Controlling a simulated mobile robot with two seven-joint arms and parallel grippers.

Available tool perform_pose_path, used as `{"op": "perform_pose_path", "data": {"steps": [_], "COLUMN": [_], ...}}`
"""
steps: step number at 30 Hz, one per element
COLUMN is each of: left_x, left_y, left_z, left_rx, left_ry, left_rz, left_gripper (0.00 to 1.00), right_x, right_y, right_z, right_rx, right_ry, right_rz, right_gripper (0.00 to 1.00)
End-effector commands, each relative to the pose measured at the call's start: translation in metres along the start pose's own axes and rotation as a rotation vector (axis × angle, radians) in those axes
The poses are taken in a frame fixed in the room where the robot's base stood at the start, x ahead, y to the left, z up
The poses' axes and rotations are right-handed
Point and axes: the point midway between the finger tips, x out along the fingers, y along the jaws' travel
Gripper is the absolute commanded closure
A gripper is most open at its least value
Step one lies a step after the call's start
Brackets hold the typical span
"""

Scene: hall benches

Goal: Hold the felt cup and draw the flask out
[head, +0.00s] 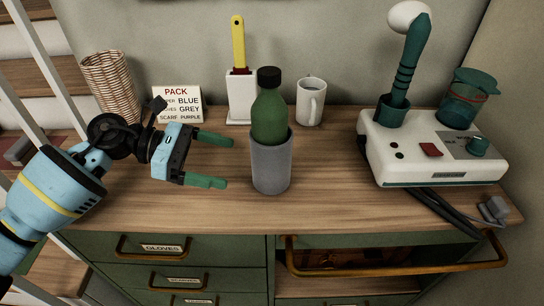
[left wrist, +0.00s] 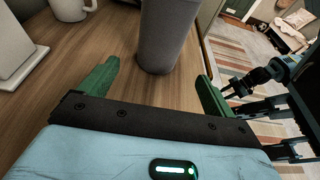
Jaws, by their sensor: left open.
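The grey felt cup (head: 271,168) stands upright on the wooden bench top near the middle of the head view. The green flask (head: 269,117) with a black cap stands upright in it, its lower part hidden inside. My left gripper (head: 228,162) is open and empty, left of the cup, its fingers pointing towards it with a gap between. In the left wrist view the cup (left wrist: 163,38) stands ahead, beyond the two green fingertips; the flask is out of that view. Dark parts of what looks like my right arm show at that view's right edge, its jaws unclear.
Behind stand a white holder (head: 241,98) with a yellow-handled tool, a white mug (head: 310,103) and a sign (head: 178,104). A wicker basket (head: 112,85) is back left. A white device (head: 433,150) fills the right.

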Motion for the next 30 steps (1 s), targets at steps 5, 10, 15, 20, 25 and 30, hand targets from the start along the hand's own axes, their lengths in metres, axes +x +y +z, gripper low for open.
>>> {"op": "perform_pose_path", "data": {"steps": [5,10,15,20,25,30], "left_x": [0.016,0.038,0.059,0.078,0.091,0.097], "left_y": [0.0,0.0,0.0,0.0,0.0,0.0], "left_z": [0.001,0.001,0.001,0.0,0.0,0.0], "left_rx": [0.0,0.0,0.0,-0.001,0.0,0.0], "left_ry": [-0.002,-0.002,-0.002,-0.002,-0.001,-0.001], "left_rz": [-0.002,-0.002,-0.002,-0.002,0.0,0.001], "left_gripper": [0.1,0.1,0.1,0.1,0.1,0.1], "right_x": [-0.001,-0.002,-0.003,-0.001,0.001,0.001], "right_y": [0.0,0.0,0.0,0.0,0.0,0.0], "right_z": [-0.001,-0.003,-0.005,-0.002,-0.002,-0.004], "right_rx": [0.0,-0.001,-0.001,0.0,0.001,0.002], "right_ry": [0.001,0.004,0.007,0.004,0.005,0.009], "right_rz": [0.0,0.0,0.001,0.0,0.0,0.0], "right_gripper": [0.64,0.64,0.64,0.64,0.64,0.64]}}
